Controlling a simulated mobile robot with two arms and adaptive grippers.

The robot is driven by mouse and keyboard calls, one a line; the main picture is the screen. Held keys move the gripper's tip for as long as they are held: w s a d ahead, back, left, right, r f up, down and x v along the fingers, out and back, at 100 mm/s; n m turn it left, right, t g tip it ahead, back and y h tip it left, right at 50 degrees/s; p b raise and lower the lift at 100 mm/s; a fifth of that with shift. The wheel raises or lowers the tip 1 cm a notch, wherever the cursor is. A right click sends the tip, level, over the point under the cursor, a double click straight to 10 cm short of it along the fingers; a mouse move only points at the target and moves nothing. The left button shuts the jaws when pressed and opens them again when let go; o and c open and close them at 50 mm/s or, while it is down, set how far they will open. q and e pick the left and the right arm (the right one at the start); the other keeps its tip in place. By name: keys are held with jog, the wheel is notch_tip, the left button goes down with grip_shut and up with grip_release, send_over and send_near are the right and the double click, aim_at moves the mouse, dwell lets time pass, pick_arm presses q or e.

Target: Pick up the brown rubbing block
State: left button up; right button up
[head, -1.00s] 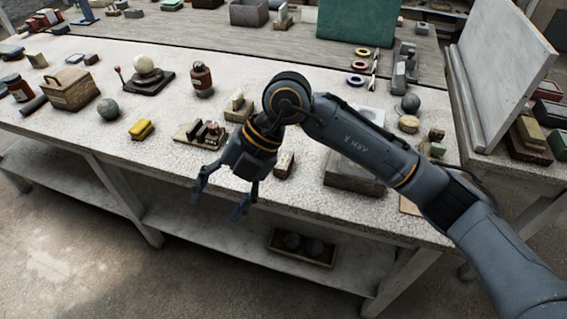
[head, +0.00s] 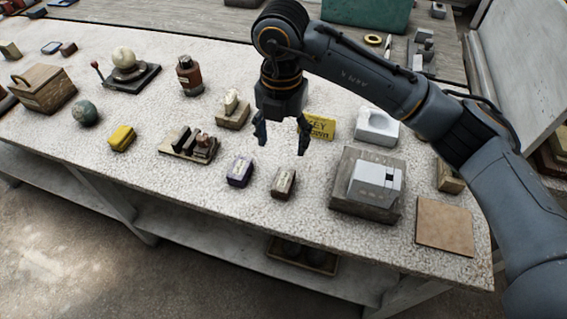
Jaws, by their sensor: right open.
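The brown rubbing block (head: 284,183), a small dark brown block with a pale label on top, lies near the front of the white worktop. My right gripper (head: 281,148) is open and empty, its two fingers pointing down. In the head view its fingertips appear just above and behind the brown block, apart from it. How high they are above the table is hard to tell. My left gripper is not in view.
A purple block (head: 240,171) lies close left of the brown one. A rack of small blocks (head: 188,144) stands further left, a yellow sign (head: 320,127) behind. A grey slab (head: 345,203) with a pale block is to the right. The table front is clear.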

jog(key=p, duration=0.1)
send_over(283, 179)
notch_tip(283, 179, down, 8)
jog(key=shift+s+r, duration=0.15)
jog(key=shift+r, duration=0.05)
jog(key=shift+f, duration=0.55)
notch_tip(283, 179, down, 2)
jog(key=shift+p, duration=0.85)
notch_tip(283, 179, down, 2)
jog(key=shift+d+f, duration=0.1)
jog(key=shift+f, duration=0.35)
jog(key=shift+c, duration=0.7)
grip_shut()
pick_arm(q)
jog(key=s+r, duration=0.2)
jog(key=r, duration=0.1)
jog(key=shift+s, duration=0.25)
